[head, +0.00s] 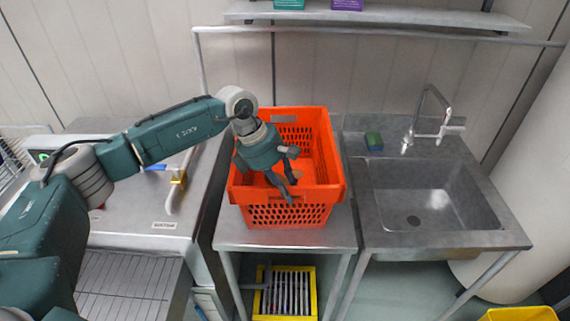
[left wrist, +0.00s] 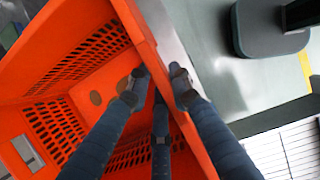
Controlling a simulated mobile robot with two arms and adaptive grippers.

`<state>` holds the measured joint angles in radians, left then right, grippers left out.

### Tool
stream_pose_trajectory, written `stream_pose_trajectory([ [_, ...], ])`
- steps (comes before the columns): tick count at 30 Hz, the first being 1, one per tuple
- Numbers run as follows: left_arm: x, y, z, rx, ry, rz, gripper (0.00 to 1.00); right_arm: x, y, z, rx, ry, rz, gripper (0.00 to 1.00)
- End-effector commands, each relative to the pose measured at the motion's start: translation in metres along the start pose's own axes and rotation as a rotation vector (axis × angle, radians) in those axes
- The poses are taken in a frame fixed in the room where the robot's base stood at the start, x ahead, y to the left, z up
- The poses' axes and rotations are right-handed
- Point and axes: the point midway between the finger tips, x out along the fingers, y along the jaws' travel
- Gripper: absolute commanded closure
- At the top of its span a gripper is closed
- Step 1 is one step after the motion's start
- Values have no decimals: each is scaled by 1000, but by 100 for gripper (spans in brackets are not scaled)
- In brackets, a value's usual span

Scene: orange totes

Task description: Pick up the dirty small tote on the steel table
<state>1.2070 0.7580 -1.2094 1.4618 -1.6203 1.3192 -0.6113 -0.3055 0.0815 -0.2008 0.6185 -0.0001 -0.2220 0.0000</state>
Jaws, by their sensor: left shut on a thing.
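The orange small tote (head: 290,214) stands upright on the steel table (head: 285,238), with perforated walls and an open top. My left gripper (head: 288,183) reaches down over the tote's near wall. In the left wrist view the fingers of my left gripper (left wrist: 157,84) lie on both sides of the rim of the tote (left wrist: 140,33), shut on it. Brownish round spots show on the tote's inner surface in that view. The part of the near rim under the gripper is hidden in the head view. My right gripper is not in view.
A steel sink (head: 430,208) with a tap (head: 430,125) and a green sponge (head: 374,141) stands to the right. A steel counter (head: 140,220) is to the left. A shelf (head: 380,17) hangs above. A yellow-framed grate (head: 285,293) is below the table.

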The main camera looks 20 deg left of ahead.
Motion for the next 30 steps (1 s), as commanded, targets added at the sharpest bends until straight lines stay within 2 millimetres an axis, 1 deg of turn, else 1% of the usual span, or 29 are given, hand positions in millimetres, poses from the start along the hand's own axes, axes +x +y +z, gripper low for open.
stream_pose_trajectory([
  [1,-3,2,3,5,-6,8,100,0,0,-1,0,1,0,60],
  [11,-5,2,4,4,-6,5,100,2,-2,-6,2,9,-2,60],
  [14,-12,2,7,4,-7,6,100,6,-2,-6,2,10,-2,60],
  [17,-22,2,11,4,-7,7,100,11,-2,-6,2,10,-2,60],
  [20,-38,2,18,5,-8,8,100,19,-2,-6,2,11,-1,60],
  [23,-60,2,27,5,-9,11,100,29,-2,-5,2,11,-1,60],
  [30,-121,2,53,6,-9,11,100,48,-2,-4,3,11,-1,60],
])
